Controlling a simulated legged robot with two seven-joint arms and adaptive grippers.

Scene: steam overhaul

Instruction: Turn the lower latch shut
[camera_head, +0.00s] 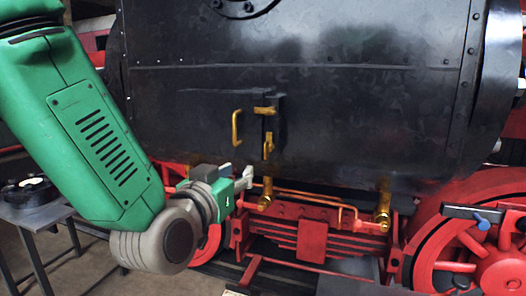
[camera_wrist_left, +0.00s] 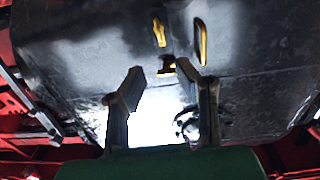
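The lower latch (camera_head: 268,145) is a small brass lever on the black boiler casing, and it hangs roughly upright. Above it the brass upper latch (camera_head: 264,110) lies roughly level. A brass loop handle (camera_head: 236,127) is to their left. My left gripper (camera_head: 243,178) is below and left of the lower latch, apart from it. In the left wrist view its two fingers (camera_wrist_left: 163,95) are spread with nothing between them. That view seems turned over: the loop handle (camera_wrist_left: 201,41) shows right of the latches, and the upright brass lever (camera_wrist_left: 160,32) lies beyond the fingertips. My right gripper is not in view.
Brass pipes and a valve (camera_head: 382,205) stick out below the boiler, above red framework (camera_head: 312,240). Red wheels (camera_head: 490,260) stand at the right. A dark table (camera_head: 35,215) is at the left. The space before the casing is clear.

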